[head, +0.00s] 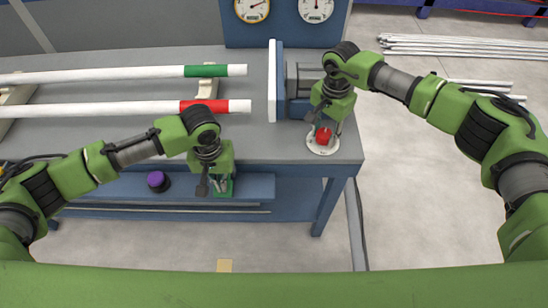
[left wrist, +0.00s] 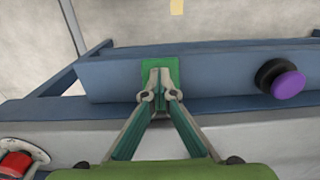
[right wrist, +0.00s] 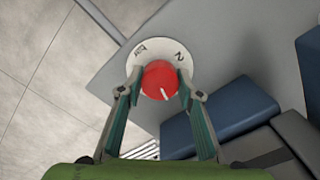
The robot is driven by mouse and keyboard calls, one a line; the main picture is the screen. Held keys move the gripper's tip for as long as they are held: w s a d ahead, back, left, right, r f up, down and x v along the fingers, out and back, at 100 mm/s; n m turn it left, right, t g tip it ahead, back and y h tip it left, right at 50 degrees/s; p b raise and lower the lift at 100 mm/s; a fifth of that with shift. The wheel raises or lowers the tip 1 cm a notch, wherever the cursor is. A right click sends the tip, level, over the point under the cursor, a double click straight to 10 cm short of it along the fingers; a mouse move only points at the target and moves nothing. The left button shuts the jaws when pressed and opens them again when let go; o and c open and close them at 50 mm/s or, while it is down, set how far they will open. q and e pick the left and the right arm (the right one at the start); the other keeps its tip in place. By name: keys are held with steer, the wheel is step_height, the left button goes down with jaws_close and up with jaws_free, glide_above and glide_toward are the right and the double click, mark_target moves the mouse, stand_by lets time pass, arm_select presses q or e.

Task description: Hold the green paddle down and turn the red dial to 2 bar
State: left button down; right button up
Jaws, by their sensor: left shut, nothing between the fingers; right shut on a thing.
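The green paddle (head: 229,189) is on the blue front rail of the bench; it also shows in the left wrist view (left wrist: 175,66). My left gripper (left wrist: 160,78) is shut and empty, its tips over the paddle; I cannot tell how far the paddle is pressed. The red dial (right wrist: 160,78) sits on a round white plate (right wrist: 146,55) at the bench's right corner. The plate reads "2" and "bar". My right gripper (right wrist: 160,92) is shut on the dial from both sides. The dial's white line points toward the gripper side, away from the "2".
A purple knob (head: 158,181) is on the rail left of the paddle. White pipes with a green band (head: 206,71) and a red band (head: 205,105) lie on the bench. A blue and white fixture (head: 276,85) stands beside the dial. Two gauges (head: 252,8) are behind.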

arm_select(q)
steer(key=shift+f, duration=0.1)
arm_select(e)
steer(key=shift+w+n, duration=0.2)
steer(key=shift+n, duration=1)
arm_select(q)
steer(key=shift+r, duration=2.1)
arm_select(e)
steer(key=o, duration=1)
steer(key=shift+c, duration=0.2)
arm_select(q)
steer(key=shift+w+f, duration=0.15)
steer(key=shift+w, duration=0.05)
arm_select(e)
steer(key=shift+w+f, duration=0.1)
steer(key=shift+w, duration=0.05)
arm_select(q)
steer(key=shift+s, duration=0.15)
arm_select(e)
steer(key=shift+s, duration=0.2)
